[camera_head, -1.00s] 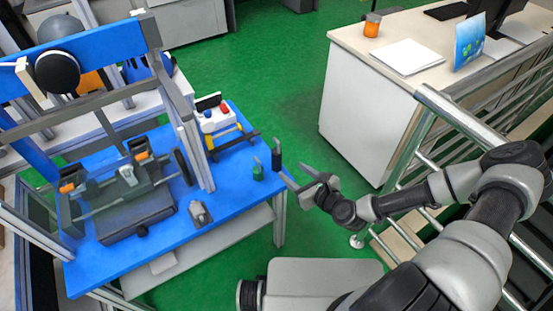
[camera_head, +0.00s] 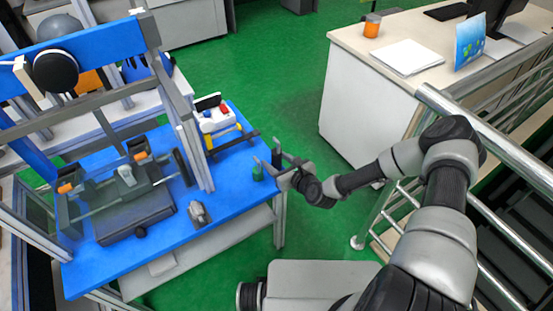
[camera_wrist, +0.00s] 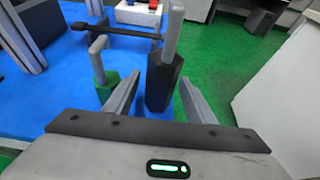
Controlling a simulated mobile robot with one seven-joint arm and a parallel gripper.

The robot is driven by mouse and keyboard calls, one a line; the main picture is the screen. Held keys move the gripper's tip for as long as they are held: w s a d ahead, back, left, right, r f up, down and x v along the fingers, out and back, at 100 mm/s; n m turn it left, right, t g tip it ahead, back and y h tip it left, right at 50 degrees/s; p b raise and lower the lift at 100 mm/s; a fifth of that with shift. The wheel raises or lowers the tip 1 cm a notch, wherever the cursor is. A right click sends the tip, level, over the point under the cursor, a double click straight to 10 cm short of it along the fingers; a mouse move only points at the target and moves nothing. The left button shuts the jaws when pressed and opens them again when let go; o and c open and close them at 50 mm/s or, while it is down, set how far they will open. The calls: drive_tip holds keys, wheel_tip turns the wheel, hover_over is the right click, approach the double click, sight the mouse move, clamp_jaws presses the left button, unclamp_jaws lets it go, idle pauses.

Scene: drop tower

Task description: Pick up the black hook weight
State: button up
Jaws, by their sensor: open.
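The black hook weight (camera_wrist: 163,82) stands upright near the blue table's edge, a dark block with a grey hook on top. It also shows in the head view (camera_head: 276,156). My gripper (camera_wrist: 162,76) is open, with one finger on each side of the black weight in the wrist view. I cannot tell whether either finger touches it. In the head view my gripper (camera_head: 277,168) is at the table's right edge, by the weight. A green hook weight (camera_wrist: 105,86) stands just left of my left finger; it also shows in the head view (camera_head: 258,171).
The blue table (camera_head: 232,185) carries the drop tower frame (camera_head: 190,130), a dark bar (camera_head: 235,143) behind the weights and a small grey object (camera_head: 199,213). A metal railing (camera_head: 490,145) and a white desk (camera_head: 355,110) are to the right.

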clamp_jaws()
drive_tip(key=shift+r, duration=0.15)
drive_tip(key=shift+w+r, duration=0.1)
